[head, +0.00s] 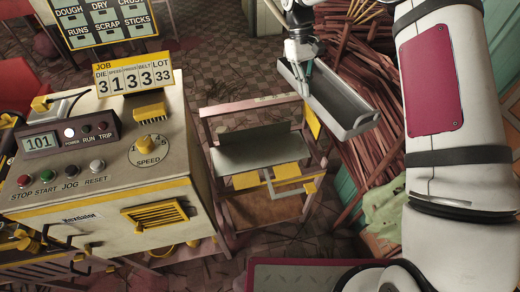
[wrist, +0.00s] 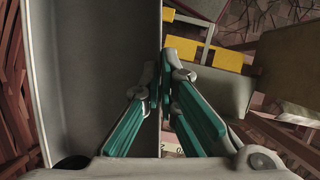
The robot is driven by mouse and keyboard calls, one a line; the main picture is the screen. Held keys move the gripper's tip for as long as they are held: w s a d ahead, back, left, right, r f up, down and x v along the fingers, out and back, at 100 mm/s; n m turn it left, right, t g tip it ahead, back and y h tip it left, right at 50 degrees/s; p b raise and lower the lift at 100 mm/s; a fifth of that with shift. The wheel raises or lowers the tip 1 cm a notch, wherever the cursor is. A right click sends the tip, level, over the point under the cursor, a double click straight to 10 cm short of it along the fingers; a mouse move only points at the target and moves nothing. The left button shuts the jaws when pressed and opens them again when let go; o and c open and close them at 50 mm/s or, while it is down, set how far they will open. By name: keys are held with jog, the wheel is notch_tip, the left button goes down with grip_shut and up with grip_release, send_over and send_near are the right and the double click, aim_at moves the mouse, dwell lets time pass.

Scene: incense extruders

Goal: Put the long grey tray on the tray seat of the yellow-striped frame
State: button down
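The long grey tray (head: 335,100) hangs in the air up and right of the frame in the head view, its long axis slanting down to the right. My gripper (head: 301,66) is shut on the tray's near-left long wall. In the wrist view the tray (wrist: 85,70) fills the left side, and the teal fingers (wrist: 160,88) pinch its wall. The pinkish frame with yellow parts (head: 224,204) stands below, left of the tray. It bears a grey plate (head: 258,149) and yellow pads (head: 246,180), which also show in the wrist view (wrist: 184,49). I cannot tell which part is the seat.
A control cabinet (head: 100,190) with a job sign (head: 133,76) stands left of the frame. A heap of reddish sticks (head: 365,60) lies behind and right of the tray. A green cloth (head: 388,210) lies at the right. A pink-rimmed surface (head: 310,264) is in front.

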jog(key=s+a+f+n+t+h+b, duration=0.2)
jog(key=s+a+f+n+t+b, duration=0.15)
jog(key=a+f+n+b, duration=0.65)
jog(key=s+f+n+b, duration=0.1)
jog(key=f+n+b, duration=0.1)
jog(key=f, duration=0.4)
jog(key=s+a+f+n+t+b, duration=0.1)
jog(key=f+b, duration=0.1)
jog(key=f, duration=0.4)
jog(key=a+f+n+t+b, duration=0.1)
jog(key=f+n+b, duration=0.1)
jog(key=f, duration=0.4)
jog(key=shift+s+a+f+n, duration=0.1)
jog(key=shift+s+f+n, duration=0.1)
jog(key=shift+s+n, duration=0.15)
jog(key=shift+f, duration=0.1)
jog(key=c, duration=2.2)
grip_release()
jog(key=o, duration=0.4)
